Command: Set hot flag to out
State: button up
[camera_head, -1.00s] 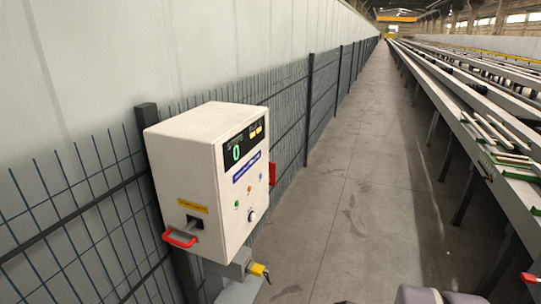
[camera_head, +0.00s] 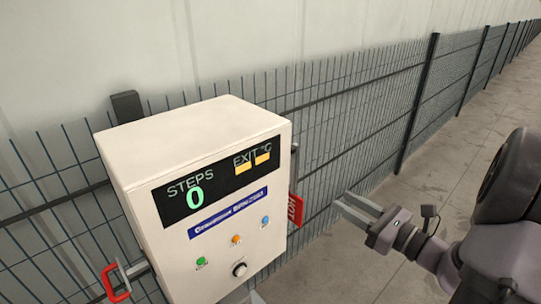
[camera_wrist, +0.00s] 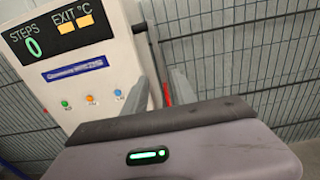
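The red hot flag (camera_head: 296,210) hangs at the right side of the cream control box (camera_head: 215,175), below a dark upright arm. Its white lettering runs vertically. In the wrist view only a thin red strip of the flag (camera_wrist: 166,93) shows, between my two fingers. My gripper (camera_head: 345,204) is to the right of the flag, apart from it, with its fingers pointing left toward it. The fingers are spread and empty; they also show in the wrist view (camera_wrist: 168,84).
The box front has a display (camera_head: 212,178) reading STEPS 0 and EXIT °C, several coloured buttons and a black knob (camera_head: 239,269). A red handle (camera_head: 115,282) sticks out at its left. A wire mesh fence (camera_head: 350,120) stands behind. The floor at right is clear.

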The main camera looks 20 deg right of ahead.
aim_at(296, 174)
jog(key=b+x, duration=0.1)
jog(key=x, duration=1)
jog(key=b+x, duration=0.1)
jog(key=x, duration=0.5)
jog(key=shift+a+b, duration=0.3)
grip_shut()
dwell(0.4)
